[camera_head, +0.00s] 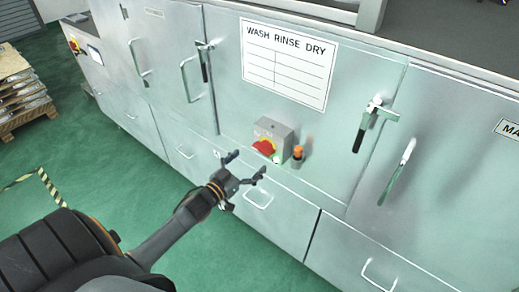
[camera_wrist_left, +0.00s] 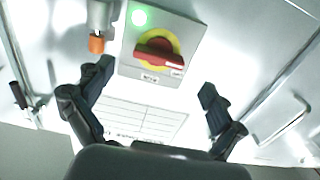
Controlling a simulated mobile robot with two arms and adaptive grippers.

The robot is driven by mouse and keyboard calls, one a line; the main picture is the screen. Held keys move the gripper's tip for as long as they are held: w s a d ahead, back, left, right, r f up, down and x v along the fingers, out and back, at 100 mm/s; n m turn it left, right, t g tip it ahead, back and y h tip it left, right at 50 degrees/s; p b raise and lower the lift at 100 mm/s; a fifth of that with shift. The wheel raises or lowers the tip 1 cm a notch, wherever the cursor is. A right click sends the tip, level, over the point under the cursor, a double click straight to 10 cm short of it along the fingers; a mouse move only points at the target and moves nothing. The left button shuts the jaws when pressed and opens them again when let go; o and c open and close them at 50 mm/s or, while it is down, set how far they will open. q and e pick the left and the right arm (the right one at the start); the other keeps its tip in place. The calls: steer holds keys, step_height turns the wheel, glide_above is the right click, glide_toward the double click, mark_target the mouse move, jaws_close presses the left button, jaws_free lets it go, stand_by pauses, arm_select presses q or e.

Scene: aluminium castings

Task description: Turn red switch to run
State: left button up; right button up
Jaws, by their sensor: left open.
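The red switch (camera_head: 265,146) is a rotary knob on a yellow disc, on a grey box (camera_head: 276,132) fixed to the metal cabinet front. In the left wrist view the red switch (camera_wrist_left: 158,52) shows a red handle lying roughly across the picture. A green light (camera_wrist_left: 139,17) glows on the same box face. My left gripper (camera_head: 244,166) is open and empty, just short of the box and a little below and left of it in the head view. In the wrist view its fingers (camera_wrist_left: 155,95) stand apart on either side of the switch, not visibly touching it. My right gripper is not in view.
An orange-tipped fitting (camera_head: 298,152) sticks out right beside the box. Door handles (camera_head: 397,170) and latches (camera_head: 366,122) project from the cabinet. A WASH RINSE DRY sign (camera_head: 288,62) is above. A pallet stack (camera_head: 22,92) stands at far left on open green floor (camera_head: 105,185).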

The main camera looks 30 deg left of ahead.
mark_target(261, 152)
arm_select(q)
steer(key=w, duration=0.4)
steer(key=shift+w+d+r+p, duration=0.1)
steer(key=shift+w+d+p, duration=0.1)
steer(key=shift+p, duration=0.1)
steer(key=shift+w, duration=0.6)
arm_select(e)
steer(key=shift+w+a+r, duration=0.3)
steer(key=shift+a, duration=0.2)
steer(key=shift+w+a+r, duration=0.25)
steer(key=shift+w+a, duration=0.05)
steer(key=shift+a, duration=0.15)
arm_select(q)
steer(key=shift+s+d, duration=0.1)
steer(key=c, duration=1.2)
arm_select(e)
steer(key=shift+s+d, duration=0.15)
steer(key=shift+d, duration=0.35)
